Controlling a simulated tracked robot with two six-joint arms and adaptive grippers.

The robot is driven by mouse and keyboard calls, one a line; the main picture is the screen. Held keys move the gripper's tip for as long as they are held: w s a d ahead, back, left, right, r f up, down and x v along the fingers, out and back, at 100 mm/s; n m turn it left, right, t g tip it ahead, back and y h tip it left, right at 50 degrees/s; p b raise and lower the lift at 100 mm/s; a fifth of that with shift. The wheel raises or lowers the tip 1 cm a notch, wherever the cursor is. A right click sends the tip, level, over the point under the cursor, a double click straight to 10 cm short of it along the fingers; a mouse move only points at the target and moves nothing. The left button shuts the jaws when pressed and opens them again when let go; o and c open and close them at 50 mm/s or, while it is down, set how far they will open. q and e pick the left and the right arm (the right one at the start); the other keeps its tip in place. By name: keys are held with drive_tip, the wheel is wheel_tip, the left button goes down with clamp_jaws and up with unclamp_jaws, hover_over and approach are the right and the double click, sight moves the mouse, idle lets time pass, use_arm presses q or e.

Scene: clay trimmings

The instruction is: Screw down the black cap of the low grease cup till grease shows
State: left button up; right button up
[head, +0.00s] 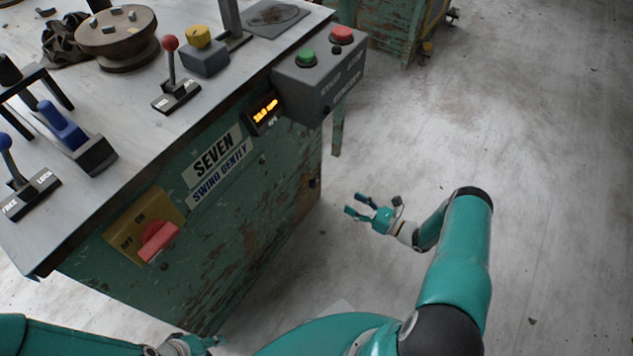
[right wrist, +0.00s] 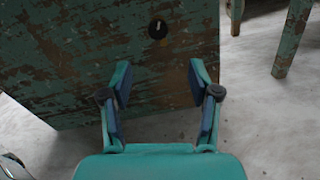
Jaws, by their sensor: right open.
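A round black cap (right wrist: 158,30) with a small pale mark is on the worn green side of the bench, in the upper middle of the right wrist view. It appears to be the low grease cup's cap; no grease can be made out. A small dark spot low on the bench side in the head view may be it. My right gripper (head: 357,205) is open and empty, to the right of the bench side. In the right wrist view its fingers (right wrist: 160,85) stand apart, below the cap and not touching it. My left gripper (head: 203,343) shows only partly at the bottom edge.
The green bench (head: 270,215) carries levers, a round wooden block (head: 116,38) and a blue-handled part (head: 62,125). A grey box (head: 318,85) with green and red buttons juts from its right edge above. A red switch (head: 158,242) is on the front.

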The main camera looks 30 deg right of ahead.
sight(317, 183)
drive_tip(key=b+x, duration=0.2)
drive_tip(key=x, duration=1.3)
drive_tip(key=shift+w+a, duration=0.25)
drive_tip(key=shift+w, duration=0.05)
drive_tip(key=c, duration=1.2)
drive_tip(key=shift+o, duration=0.2)
drive_tip(key=shift+d, duration=0.4)
drive_tip(key=shift+a, duration=0.15)
